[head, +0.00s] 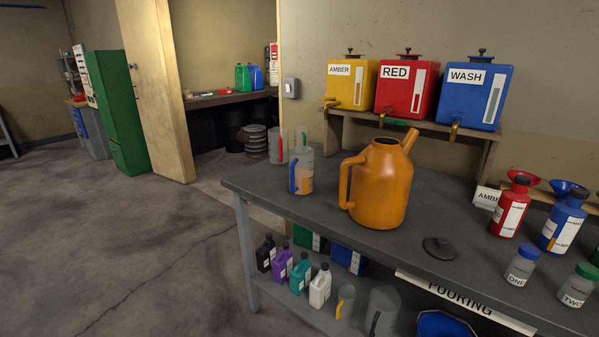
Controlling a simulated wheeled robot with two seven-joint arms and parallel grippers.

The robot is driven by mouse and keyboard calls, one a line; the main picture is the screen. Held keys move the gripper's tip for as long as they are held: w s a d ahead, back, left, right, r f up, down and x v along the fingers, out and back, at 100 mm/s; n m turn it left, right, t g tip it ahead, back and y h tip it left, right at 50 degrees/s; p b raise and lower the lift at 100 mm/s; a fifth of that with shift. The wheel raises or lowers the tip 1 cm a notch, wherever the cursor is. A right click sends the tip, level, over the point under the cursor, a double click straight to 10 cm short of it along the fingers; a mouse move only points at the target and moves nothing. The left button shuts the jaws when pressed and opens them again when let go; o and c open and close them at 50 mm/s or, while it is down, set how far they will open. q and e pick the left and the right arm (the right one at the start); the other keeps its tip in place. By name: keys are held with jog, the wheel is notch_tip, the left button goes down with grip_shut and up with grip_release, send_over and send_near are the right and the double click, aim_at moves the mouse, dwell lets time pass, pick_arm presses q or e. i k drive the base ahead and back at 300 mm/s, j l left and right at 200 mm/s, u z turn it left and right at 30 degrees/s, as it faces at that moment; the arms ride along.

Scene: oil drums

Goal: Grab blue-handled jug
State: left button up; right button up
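The blue-handled jug (306,163) stands upright on the dark workbench near its left end, left of the large orange can. It is a greyish see-through jug with an orange patch low on its body. Its blue handle (293,175) is on the left side. A red-handled jug (275,149) stands behind it to the left, and a green-handled jug (306,139) shows just behind it, partly hidden. Neither of my grippers is in view.
The orange can (381,188) with a spout stands right of the jug. A black lid (439,248) lies on the bench (330,207). Red and blue bottles (510,210) stand at the right. A lower shelf holds several bottles. The floor (150,240) left of the bench is clear.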

aim_at(301, 159)
jog(key=i+j+u, duration=0.35)
jog(key=i+u, duration=0.75)
jog(key=i, duration=0.15)
jog(key=i+j+u, duration=0.25)
jog(key=i, duration=0.75)
jog(key=i+l+u, duration=0.15)
jog(key=i+u, duration=0.15)
jog(key=i, duration=0.65)
jog(key=i+z, duration=0.3)
jog(key=z, duration=0.15)
jog(key=i+j+z, duration=0.1)
jog(key=i+z, duration=0.2)
jog(key=z, duration=0.15)
jog(key=i+j+z, duration=0.2)
jog(key=z, duration=0.25)
jog(key=i, duration=0.1)
